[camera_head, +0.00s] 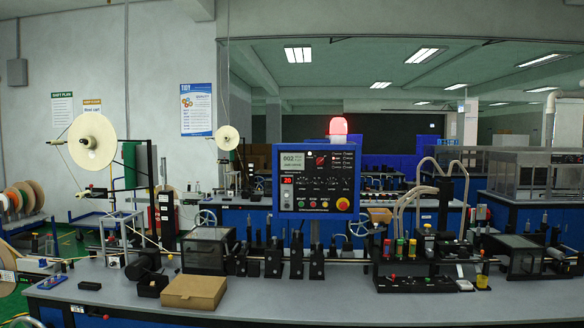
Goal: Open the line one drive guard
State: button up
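Two dark, see-through boxed covers stand on the grey bench in the head view. The left cover (208,250) is left of the control panel, and its top looks closed. The right cover (517,257) is near the bench's right end and also looks closed. I cannot tell from any readable label which one is the line one drive guard. My gripper is not in view.
A blue control panel (316,182) with a lit red beacon (338,126) rises mid-bench. A cardboard box (194,291) sits at the front left. A tape reel (92,142) stands left. The bench's front strip (300,297) has free room.

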aim_at(202, 249)
jog(key=i+j+z, duration=0.15)
jog(key=i+j, duration=0.8)
jog(key=i+j+z, duration=0.1)
jog(key=i+j, duration=0.85)
jog(key=j, duration=0.2)
